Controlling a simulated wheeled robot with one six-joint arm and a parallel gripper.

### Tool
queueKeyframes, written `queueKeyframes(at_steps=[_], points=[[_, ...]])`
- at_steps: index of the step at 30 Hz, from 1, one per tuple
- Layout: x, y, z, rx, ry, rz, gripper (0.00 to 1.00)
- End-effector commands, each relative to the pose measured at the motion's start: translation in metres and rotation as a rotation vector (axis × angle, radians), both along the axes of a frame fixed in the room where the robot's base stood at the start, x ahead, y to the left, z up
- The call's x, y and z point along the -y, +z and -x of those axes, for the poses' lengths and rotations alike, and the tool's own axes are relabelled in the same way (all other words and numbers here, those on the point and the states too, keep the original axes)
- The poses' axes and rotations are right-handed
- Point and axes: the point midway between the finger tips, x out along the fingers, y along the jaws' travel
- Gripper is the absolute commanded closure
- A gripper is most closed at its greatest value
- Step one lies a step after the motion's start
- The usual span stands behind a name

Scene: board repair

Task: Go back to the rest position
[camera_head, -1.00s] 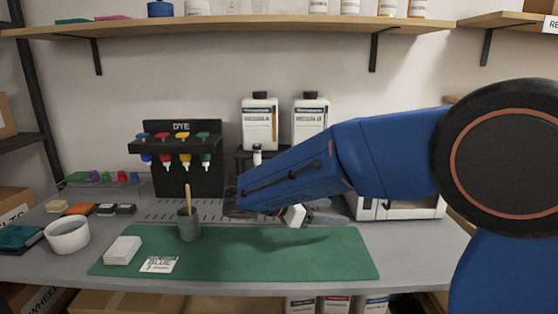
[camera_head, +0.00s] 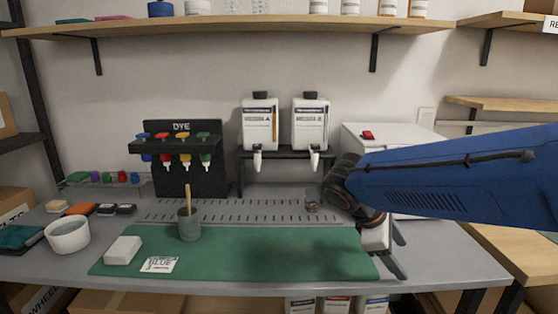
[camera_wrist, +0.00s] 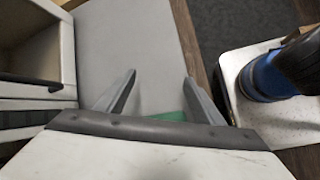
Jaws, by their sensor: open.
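My gripper (camera_head: 400,252) is at the right end of the bench in the head view, beside the right edge of the green mat (camera_head: 250,262). Its two fingers stand apart with nothing between them. In the wrist view my gripper (camera_wrist: 159,82) also shows spread fingers over the bare grey bench top, with a small bit of green mat between them. My blue arm comes in from the right edge of the head view.
A grey cup with a wooden stick (camera_head: 189,224), a white block (camera_head: 122,250) and a label card (camera_head: 159,264) are on the mat. Two dispenser bottles (camera_head: 260,125) and a dye rack (camera_head: 181,160) stand behind.

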Motion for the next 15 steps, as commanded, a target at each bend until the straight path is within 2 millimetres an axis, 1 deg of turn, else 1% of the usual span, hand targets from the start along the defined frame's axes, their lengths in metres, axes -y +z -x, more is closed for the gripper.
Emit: queueKeyframes(at_steps=[1, 7, 15], points=[[0.006, -0.002, 0.01, 0.025, -0.04, -0.039, 0.38], [0.019, -0.014, 0.046, 0.126, -0.206, -0.2, 0.38], [0.024, -0.028, 0.09, 0.28, -0.449, -0.423, 0.38]])
